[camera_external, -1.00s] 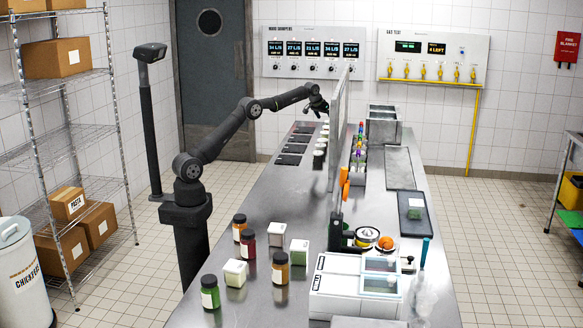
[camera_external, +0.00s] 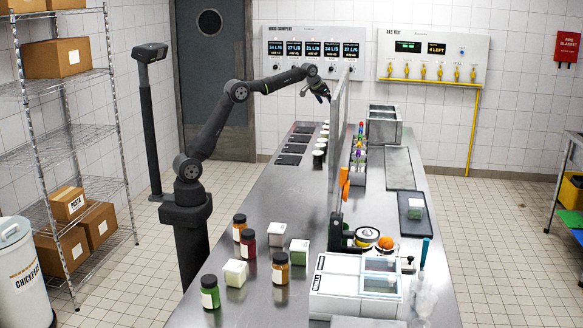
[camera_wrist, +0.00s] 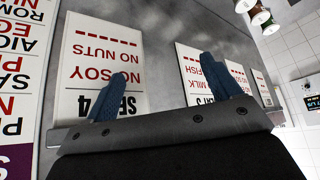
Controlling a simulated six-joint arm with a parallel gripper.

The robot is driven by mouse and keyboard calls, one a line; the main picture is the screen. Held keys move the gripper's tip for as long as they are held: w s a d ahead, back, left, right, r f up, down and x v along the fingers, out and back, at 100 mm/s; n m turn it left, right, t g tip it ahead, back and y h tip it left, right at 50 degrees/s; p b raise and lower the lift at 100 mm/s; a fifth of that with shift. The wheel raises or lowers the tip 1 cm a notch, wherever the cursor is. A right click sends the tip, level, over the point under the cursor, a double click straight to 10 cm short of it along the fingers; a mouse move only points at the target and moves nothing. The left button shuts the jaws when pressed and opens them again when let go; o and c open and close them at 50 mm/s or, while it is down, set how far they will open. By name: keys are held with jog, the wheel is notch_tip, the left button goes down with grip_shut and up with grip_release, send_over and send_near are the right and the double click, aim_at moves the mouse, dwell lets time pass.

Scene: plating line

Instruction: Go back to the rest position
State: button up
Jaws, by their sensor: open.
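My gripper (camera_external: 320,92) is raised in the air above the far part of the steel counter, close to the upright divider panel (camera_external: 341,125). In the wrist view its two blue fingertips (camera_wrist: 170,85) stand well apart with nothing between them. Behind them are white printed cards (camera_wrist: 105,60) on a grey surface, one reading "NO SOY NO NUTS". My arm is bent at the elbow and reaches out over the counter.
Jars and square containers (camera_external: 235,272) stand on the near counter (camera_external: 240,200). A row of small cups (camera_external: 320,153) is beneath my gripper, along the divider. A white machine (camera_external: 340,290) sits at the front right. The counter's middle left is clear.

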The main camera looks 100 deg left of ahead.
jog(key=d+r+m, duration=0.1)
jog(key=d+r, duration=0.1)
jog(key=d, duration=0.3)
jog(key=d+r, duration=0.3)
jog(key=d, duration=0.3)
jog(key=d+r+m+t+h, duration=0.1)
jog(key=d+r, duration=0.2)
jog(key=d, duration=0.3)
jog(key=shift+w+m, duration=0.15)
jog(key=shift+m, duration=0.15)
jog(key=shift+c, duration=0.2)
jog(key=shift+c, duration=1.2)
